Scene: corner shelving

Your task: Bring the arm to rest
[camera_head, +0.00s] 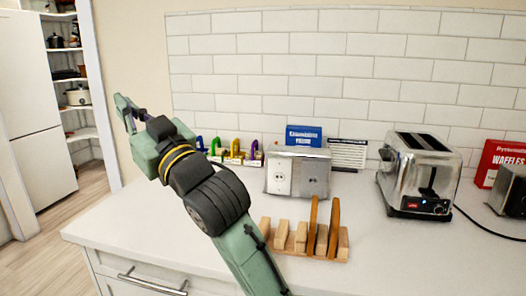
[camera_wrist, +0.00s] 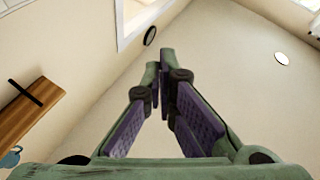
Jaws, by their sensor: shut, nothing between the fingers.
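My gripper (camera_head: 127,112) is raised in the air at the upper left of my arm in the head view, above the left part of the counter and clear of everything on it. In the wrist view my gripper (camera_wrist: 160,62) has its two fingers brought together at the tips, with nothing between them. My green and black arm rises from the lower middle of the head view and hides part of the counter.
The white counter (camera_head: 130,222) holds a wooden rack (camera_head: 292,246), a metal box with outlets (camera_head: 284,178), a toaster (camera_head: 420,178), a blue box (camera_head: 303,136) and a red waffle box (camera_head: 490,160). Colourful hooked items (camera_head: 234,150) stand near the wall. The counter's left end is clear.

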